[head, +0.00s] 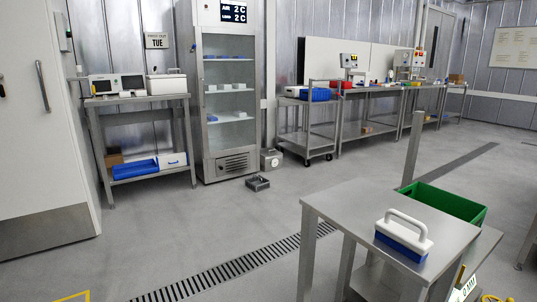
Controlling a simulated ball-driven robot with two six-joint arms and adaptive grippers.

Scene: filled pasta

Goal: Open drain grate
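A slotted drain grate (225,270) lies along a channel in the grey floor, running from the bottom edge up to the right until the steel table hides it. It appears to lie flat with its dark slots showing, and I see no raised section. A darker strip (455,163) continues in the same direction beyond the table; I cannot tell whether it is slotted. Neither of my grippers is in view.
A steel table (345,205) at right bears a white-handled blue block (404,235), with a green crate (446,205) behind. Floor left of the grate is clear.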

